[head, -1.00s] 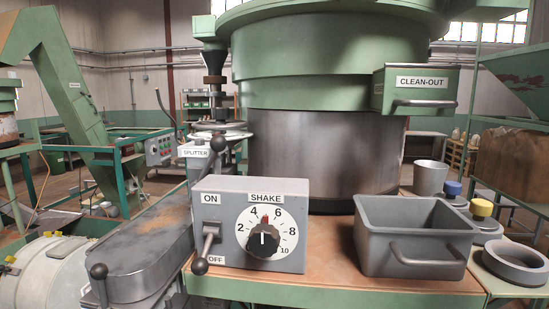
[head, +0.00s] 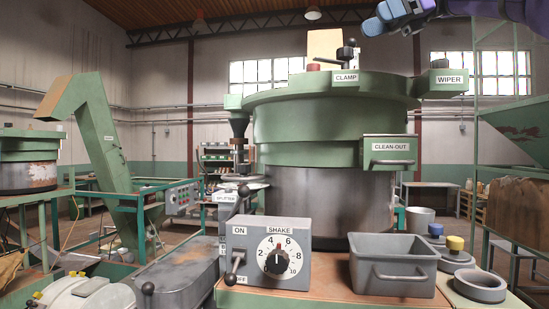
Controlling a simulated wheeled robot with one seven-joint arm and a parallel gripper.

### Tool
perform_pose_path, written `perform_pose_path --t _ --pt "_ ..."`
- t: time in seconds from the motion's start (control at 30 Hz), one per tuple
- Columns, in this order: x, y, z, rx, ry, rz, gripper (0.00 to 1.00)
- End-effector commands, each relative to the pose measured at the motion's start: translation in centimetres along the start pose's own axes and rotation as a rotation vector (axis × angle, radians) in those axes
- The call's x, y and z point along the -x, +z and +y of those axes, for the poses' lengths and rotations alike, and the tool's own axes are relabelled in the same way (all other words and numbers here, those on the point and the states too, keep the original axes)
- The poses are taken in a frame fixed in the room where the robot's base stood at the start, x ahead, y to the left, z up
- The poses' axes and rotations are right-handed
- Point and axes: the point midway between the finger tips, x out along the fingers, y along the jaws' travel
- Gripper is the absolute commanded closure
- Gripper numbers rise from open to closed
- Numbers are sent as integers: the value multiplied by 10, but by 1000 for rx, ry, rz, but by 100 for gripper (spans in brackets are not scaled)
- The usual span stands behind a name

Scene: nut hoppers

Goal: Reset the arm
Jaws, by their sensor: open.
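My gripper (head: 376,24) shows at the top right of the head view, dark with blue finger parts. It is open, and I see nothing between its fingers. My arm (head: 500,8) runs from it to the right edge. The gripper appears above the green hopper bowl (head: 330,125), apart from everything on the bench. Part of the arm is cut off by the frame's top edge.
A control box (head: 265,250) with a SHAKE dial and ON/OFF lever stands in front of the bowl. A grey bin (head: 393,268) sits to its right, with a grey ring (head: 480,285) beyond. CLAMP (head: 345,77), WIPER (head: 449,80) and CLEAN-OUT (head: 389,147) labels mark the bowl.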

Motion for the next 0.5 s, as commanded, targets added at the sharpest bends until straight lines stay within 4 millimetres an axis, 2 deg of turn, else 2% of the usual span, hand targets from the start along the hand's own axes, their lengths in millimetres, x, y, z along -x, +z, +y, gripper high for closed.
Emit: perform_pose_path --t 0.27,0.5 --pt "-7 -12 6 58 -59 35 36" --pt "-18 -34 16 146 -130 104 36"
